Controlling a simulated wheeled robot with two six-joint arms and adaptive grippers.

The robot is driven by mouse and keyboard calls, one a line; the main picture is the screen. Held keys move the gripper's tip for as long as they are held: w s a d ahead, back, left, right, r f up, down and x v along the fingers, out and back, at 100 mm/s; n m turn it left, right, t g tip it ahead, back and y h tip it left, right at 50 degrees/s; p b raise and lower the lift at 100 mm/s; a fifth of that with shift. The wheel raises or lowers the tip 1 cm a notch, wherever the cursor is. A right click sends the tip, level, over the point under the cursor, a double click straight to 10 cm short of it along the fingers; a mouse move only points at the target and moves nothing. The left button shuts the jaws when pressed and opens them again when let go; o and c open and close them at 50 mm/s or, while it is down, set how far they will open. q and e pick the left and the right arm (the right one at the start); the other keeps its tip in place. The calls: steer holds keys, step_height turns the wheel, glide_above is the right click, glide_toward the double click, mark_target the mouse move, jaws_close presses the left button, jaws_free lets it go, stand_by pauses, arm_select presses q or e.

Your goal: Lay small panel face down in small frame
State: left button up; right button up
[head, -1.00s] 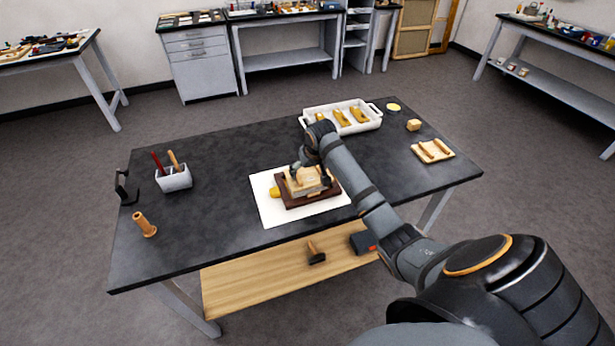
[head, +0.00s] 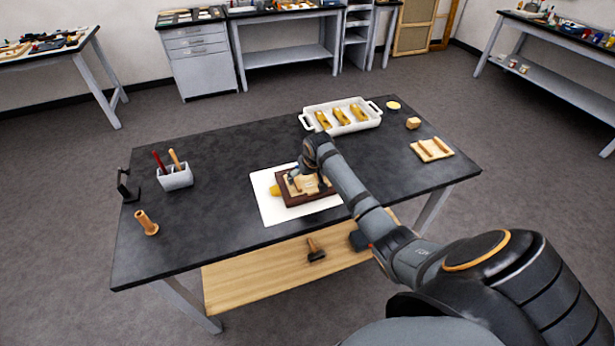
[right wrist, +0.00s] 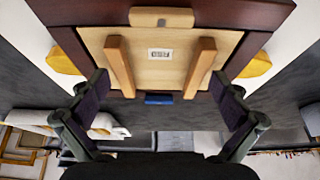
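The small panel (right wrist: 160,75) is pale wood with two battens and a white label on the side that shows. It lies low within the dark brown small frame (right wrist: 262,12), with its battened back up. In the head view the frame (head: 288,199) rests on a white sheet. My right gripper (head: 309,186) is down over the frame. In the right wrist view its fingers (right wrist: 160,92) are wide apart, one at each side of the panel. Whether they press on its edges or stand clear, I cannot tell. My left gripper is not in view.
The white sheet (head: 270,212) lies mid-table, with a yellow piece (head: 275,190) beside the frame. A white tray (head: 310,124) with three yellow pieces stands behind. A tool holder (head: 176,181) and wooden piece (head: 147,223) are at left, a small wooden board (head: 432,150) at right.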

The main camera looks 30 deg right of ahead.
steer(key=v, duration=1.2)
steer(key=shift+b, duration=0.4)
steer(key=shift+r, duration=0.1)
steer(key=shift+s+a, duration=0.1)
